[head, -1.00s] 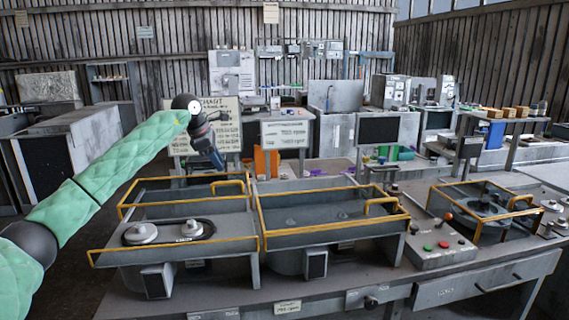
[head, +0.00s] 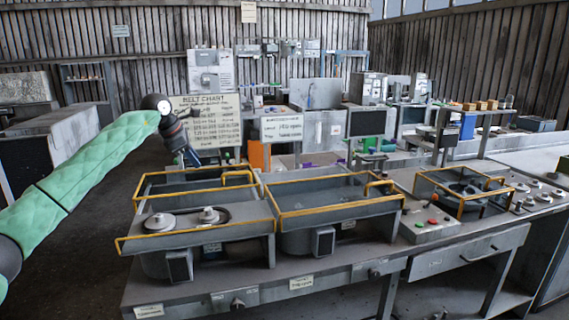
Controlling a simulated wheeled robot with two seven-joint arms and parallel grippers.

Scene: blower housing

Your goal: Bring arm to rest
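My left arm in its green sleeve (head: 85,172) comes in from the left and reaches up above the near workbench's left end. My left gripper (head: 190,157) hangs below the dark wrist, in front of the lower left part of the belt chart sign (head: 212,118). It is small and dark, so I cannot tell whether its fingers are open or shut. I see nothing clearly held in it. My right arm and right gripper are not in view.
The workbench (head: 330,283) carries yellow-railed machine guards (head: 330,208); the left one has two pulleys (head: 183,218). A control box (head: 432,224) with coloured buttons stands to the right. Dark floor (head: 75,260) lies open left of the bench.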

